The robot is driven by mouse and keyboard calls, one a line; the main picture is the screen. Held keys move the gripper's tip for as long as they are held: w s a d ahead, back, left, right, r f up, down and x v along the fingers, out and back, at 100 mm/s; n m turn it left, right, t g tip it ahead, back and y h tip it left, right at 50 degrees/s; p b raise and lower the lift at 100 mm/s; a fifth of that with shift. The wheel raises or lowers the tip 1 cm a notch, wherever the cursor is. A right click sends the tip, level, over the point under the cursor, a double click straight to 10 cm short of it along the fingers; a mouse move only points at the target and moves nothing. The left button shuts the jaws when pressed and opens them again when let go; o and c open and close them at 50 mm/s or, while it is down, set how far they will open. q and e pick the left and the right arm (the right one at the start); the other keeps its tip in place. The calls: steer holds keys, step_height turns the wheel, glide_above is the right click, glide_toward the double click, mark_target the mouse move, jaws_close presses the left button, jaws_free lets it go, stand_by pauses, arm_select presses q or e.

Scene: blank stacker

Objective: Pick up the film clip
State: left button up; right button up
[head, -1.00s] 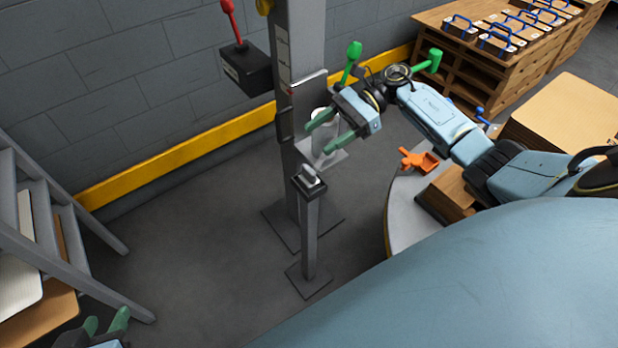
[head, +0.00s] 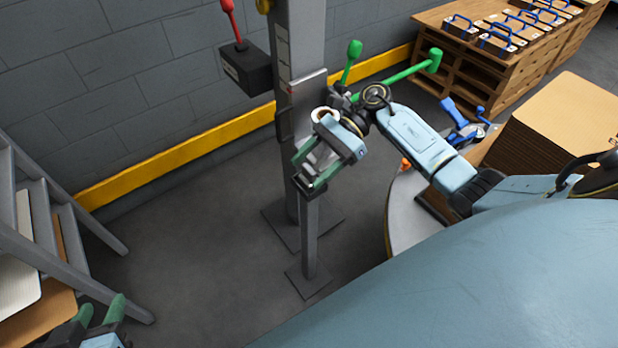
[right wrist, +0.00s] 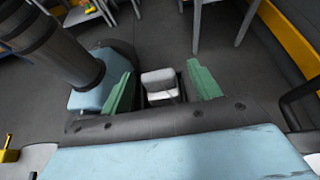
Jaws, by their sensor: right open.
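The film clip appears to be the small pale block (right wrist: 160,84) between my right fingers in the right wrist view. In the head view it is mostly hidden by my right gripper, at the top of the short grey post (head: 309,240). My right gripper (head: 311,172) is open over the post top, its green fingers on either side. In the right wrist view, gaps show between the block and both fingers of my right gripper (right wrist: 160,88). My left gripper (head: 101,310) is at the bottom left, open and apparently empty, far from the post.
A tall grey column (head: 305,60) stands right behind the post, with a white roll (head: 322,114) on it. A dark box with a red lever (head: 245,70) hangs to its left. Grey steps (head: 60,230) stand at left. A round table edge (head: 400,225) lies at right.

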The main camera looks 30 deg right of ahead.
mark_target(303, 181)
steer(key=shift+x, duration=1.55)
arm_select(q)
steer(key=shift+w+d+r+t, duration=0.3)
steer(key=shift+w+r+t, duration=0.25)
steer(key=shift+r, duration=0.25)
arm_select(e)
steer(key=shift+s+r, duration=0.1)
steer(key=shift+c, duration=0.4)
steer(key=c, duration=1.1)
steer(key=shift+o, duration=0.2)
